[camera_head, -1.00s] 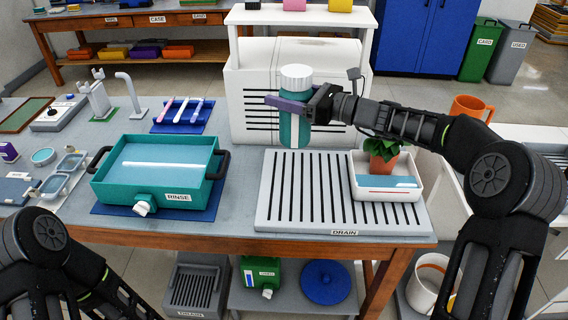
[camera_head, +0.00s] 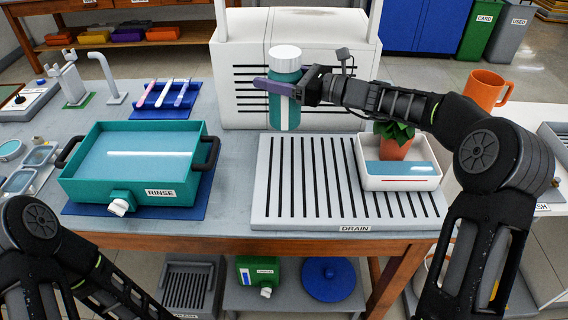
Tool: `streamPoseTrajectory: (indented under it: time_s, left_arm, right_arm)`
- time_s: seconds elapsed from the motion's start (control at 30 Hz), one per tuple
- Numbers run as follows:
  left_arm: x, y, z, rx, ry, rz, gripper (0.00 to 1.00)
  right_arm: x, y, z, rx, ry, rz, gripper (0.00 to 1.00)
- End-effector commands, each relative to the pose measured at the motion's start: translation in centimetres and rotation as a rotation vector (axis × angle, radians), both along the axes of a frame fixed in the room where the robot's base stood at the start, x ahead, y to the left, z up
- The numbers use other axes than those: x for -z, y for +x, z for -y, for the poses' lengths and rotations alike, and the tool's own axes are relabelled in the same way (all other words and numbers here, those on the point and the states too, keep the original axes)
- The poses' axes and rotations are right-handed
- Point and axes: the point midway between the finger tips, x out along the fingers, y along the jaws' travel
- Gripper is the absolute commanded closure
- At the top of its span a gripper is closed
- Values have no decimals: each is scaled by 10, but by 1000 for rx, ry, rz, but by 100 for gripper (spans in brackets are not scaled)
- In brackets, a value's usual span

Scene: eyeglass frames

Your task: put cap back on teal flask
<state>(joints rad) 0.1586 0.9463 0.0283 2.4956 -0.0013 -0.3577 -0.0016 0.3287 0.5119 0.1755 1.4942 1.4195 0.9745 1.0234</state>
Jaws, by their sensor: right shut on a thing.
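The teal flask (camera_head: 289,112) is upright in the air in front of the white cabinet, with its base near the back edge of the drain rack. A white ribbed cap (camera_head: 285,58) sits on top of it; whether it is screwed tight I cannot tell. My right gripper (camera_head: 282,88) is shut around the flask's upper body, below the cap, with a purple finger across its front. My left forearm shows at the lower left, but the left gripper is out of the picture.
The slatted drain rack (camera_head: 262,205) has a clear left side; a white tray (camera_head: 402,183) with a potted plant (camera_head: 395,140) stands at its right. A teal rinse basin (camera_head: 75,190) is at left. An orange mug (camera_head: 484,90) and blue tool mat (camera_head: 170,112) stand farther out.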

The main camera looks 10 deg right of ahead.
Motion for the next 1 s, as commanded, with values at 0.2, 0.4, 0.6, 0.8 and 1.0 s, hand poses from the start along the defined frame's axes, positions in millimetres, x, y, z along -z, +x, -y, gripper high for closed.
streamPoseTrajectory:
  time_s: [0.2, 0.4, 0.6, 0.8, 1.0]
  left_arm:
    - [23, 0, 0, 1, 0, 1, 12]
    - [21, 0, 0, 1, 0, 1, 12]
    - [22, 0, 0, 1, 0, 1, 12]
    - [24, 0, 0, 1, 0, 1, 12]
    - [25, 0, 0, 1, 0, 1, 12]
  right_arm:
    - [21, 0, 0, -1, 1, 3, 100]
    - [20, 0, 0, 0, 1, 3, 100]
    - [22, 0, 0, -1, 2, 1, 100]
    - [49, 0, 0, -1, 3, -2, 100]
    - [78, 0, 0, 0, 2, -1, 100]
